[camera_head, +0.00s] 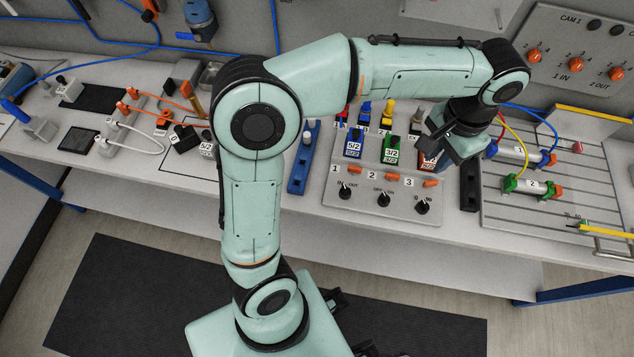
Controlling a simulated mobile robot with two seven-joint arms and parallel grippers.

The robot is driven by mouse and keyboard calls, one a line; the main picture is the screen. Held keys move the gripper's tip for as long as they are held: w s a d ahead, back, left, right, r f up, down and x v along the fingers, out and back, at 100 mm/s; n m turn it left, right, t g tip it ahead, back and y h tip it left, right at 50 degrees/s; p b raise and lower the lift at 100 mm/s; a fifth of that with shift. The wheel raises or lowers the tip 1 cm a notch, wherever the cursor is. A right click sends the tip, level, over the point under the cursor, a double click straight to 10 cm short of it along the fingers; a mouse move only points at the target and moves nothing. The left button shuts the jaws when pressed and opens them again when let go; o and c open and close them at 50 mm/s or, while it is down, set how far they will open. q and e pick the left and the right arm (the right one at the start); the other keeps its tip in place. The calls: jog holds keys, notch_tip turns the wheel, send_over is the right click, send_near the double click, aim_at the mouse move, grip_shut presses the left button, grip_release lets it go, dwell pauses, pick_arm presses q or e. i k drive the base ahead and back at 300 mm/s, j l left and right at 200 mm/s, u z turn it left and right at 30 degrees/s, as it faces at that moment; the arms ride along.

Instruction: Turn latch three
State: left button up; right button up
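The control panel (336,205) lies on the bench, with the labels 1, 2 and 3 in a row. Beside label 3 is a small orange piece (430,183), and below it is a black knob (421,207). I cannot tell which of these two is latch three. Similar black knobs stand under label 1 (345,190) and label 2 (383,199). My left gripper (446,140) points down over the panel's upper right part, above and behind label 3, and partly hides a red valve block (428,160). Its finger opening is not clear. My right gripper is not identifiable.
Blue (354,145) and green (391,149) valve blocks stand on the panel left of my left gripper. To the right, a grooved plate (560,205) carries cylinders with coloured hoses. A blue rail (302,165) stands left of the panel. The panel's front strip is clear.

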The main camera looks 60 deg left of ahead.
aim_at(428, 184)
jog(key=k, duration=0.85)
